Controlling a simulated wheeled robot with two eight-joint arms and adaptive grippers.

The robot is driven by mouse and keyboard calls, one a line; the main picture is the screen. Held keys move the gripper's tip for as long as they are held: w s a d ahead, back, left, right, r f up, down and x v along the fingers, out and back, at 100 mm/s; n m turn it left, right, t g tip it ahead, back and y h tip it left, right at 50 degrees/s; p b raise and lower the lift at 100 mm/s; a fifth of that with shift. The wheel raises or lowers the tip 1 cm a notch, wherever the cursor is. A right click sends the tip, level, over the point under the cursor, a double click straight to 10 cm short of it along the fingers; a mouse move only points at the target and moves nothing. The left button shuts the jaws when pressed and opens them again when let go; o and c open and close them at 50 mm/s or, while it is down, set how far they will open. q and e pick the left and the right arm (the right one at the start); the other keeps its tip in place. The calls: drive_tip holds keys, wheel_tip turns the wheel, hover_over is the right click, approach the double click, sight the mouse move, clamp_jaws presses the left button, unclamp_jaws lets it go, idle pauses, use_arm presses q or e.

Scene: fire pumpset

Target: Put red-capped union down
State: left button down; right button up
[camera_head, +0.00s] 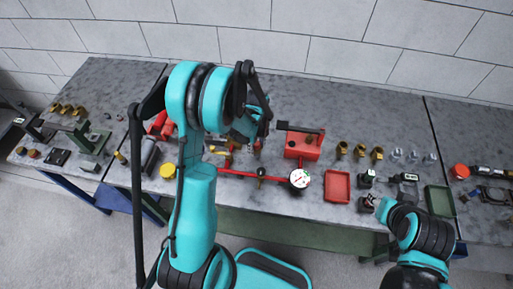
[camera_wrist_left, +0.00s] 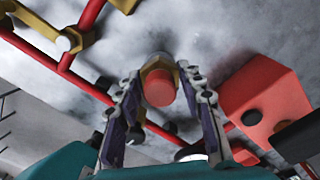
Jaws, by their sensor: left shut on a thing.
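The red-capped union (camera_wrist_left: 158,88), a brass fitting with a round red end, sits between the two fingers of my left gripper (camera_wrist_left: 163,100) in the left wrist view. The fingers are shut on it, with the grey benchtop behind. In the head view my left gripper (camera_head: 256,143) is over the middle of the bench, left of the red block; the union is mostly hidden there by the arm and fingers. I cannot tell whether the union touches the bench. My right gripper (camera_head: 378,205) is near the bench's front edge at right; its fingers are too small to read.
A red block with a dark bar (camera_head: 303,146) stands right of my left gripper. A red pipe (camera_head: 240,175) with a gauge (camera_head: 300,179) runs in front. A red tray (camera_head: 337,187), brass fittings (camera_head: 360,151) and a green tray (camera_head: 439,200) are at right. The bench's back strip is clear.

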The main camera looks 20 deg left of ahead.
use_arm(q)
drive_tip(key=shift+w+f, duration=0.1)
drive_tip(key=shift+f, duration=0.35)
drive_tip(key=shift+f, duration=0.1)
drive_tip(key=c, duration=1)
unclamp_jaws()
drive_tip(key=shift+o, duration=0.2)
